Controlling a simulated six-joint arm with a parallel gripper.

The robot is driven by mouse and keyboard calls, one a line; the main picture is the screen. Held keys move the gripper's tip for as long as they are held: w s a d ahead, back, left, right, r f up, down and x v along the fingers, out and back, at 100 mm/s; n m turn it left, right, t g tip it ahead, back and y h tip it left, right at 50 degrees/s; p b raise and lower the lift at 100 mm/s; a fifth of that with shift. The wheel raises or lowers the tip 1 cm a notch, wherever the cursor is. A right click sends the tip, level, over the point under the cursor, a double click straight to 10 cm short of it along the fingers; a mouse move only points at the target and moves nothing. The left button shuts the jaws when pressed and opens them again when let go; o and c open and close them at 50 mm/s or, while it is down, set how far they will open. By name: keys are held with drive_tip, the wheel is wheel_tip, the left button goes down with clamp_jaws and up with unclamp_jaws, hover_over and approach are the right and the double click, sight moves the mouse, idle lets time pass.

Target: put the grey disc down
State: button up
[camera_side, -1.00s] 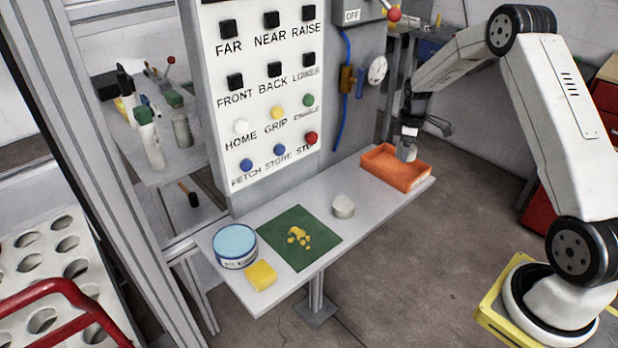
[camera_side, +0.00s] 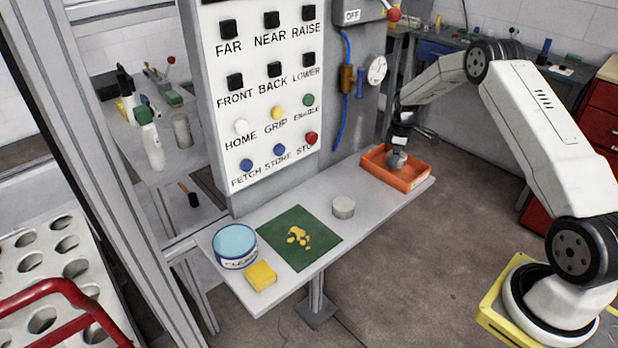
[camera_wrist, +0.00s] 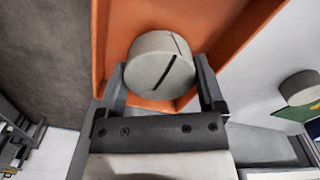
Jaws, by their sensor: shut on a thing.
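My gripper (camera_side: 398,150) is at the orange tray (camera_side: 425,174), at the right end of the shelf. In the wrist view my gripper (camera_wrist: 163,85) is shut on a light grey disc (camera_wrist: 158,68) with a dark line across its face. The disc also shows in the side view (camera_side: 397,160), in the tray's area. The tray's orange floor and walls (camera_wrist: 225,25) show behind the disc in the wrist view. I cannot tell whether the disc touches the tray floor.
A second pale disc (camera_side: 343,207) stands on the shelf left of the tray. Further left are a green mat (camera_side: 285,255) with yellow bits, a blue-topped tin (camera_side: 234,243) and a yellow sponge (camera_side: 261,276). A button panel (camera_side: 255,100) rises behind the shelf.

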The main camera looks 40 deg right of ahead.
drive_tip(key=shift+f, duration=1.2)
drive_tip(key=shift+f, duration=0.15)
drive_tip(key=o, duration=1.3)
wheel_tip(320, 180, up, 12)
drive_tip(key=shift+r, duration=0.15)
drive_tip(key=shift+a, duration=0.1)
